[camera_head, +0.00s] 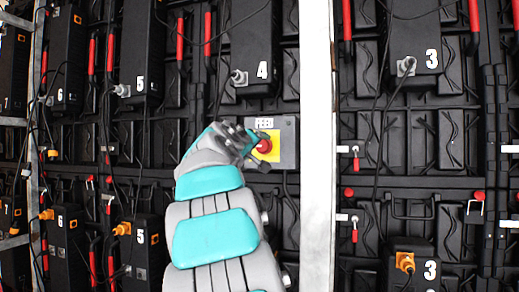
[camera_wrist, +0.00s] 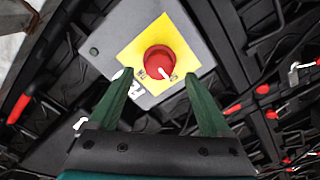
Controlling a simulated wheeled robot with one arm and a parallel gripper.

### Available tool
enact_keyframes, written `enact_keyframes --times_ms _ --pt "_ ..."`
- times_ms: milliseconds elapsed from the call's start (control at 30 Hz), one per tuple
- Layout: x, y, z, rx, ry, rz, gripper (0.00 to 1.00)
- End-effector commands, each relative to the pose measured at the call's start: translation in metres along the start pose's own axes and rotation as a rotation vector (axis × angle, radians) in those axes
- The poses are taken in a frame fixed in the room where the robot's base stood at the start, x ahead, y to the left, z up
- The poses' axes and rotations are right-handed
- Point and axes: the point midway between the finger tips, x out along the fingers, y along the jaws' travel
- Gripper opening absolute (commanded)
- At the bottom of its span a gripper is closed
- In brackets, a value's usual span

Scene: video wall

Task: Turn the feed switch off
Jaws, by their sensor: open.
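The feed switch is a red round knob (camera_wrist: 159,61) on a yellow square plate (camera_wrist: 190,38), mounted on a grey box (camera_wrist: 112,38). A small white mark shows on the knob's lower edge. In the head view the red knob (camera_head: 265,146) and grey box (camera_head: 290,143) sit right of the middle, partly behind my gripper (camera_head: 258,147). In the wrist view my gripper (camera_wrist: 160,87) is open, its two green fingers apart at the lower left and lower right of the knob. The fingers appear empty. I cannot tell whether they touch the plate.
A pale metal post (camera_head: 317,130) stands just right of the switch box. A black unit marked 4 (camera_head: 257,40) hangs above it with a cable. Black wall panels with red handles (camera_head: 347,20) and loose cables surround the area.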

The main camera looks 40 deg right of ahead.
Motion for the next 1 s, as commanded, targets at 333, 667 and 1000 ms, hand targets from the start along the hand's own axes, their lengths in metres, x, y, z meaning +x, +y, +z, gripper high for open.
enact_keyframes --times_ms 333,667,1000 --pt "-0.038 0.0 -0.001 -0.001 0.002 0.002 0.82" --pt "-0.038 0.0 0.0 -0.001 0.001 0.001 0.82" --pt "-0.042 -0.01 0.008 0.005 -0.019 -0.026 0.82"
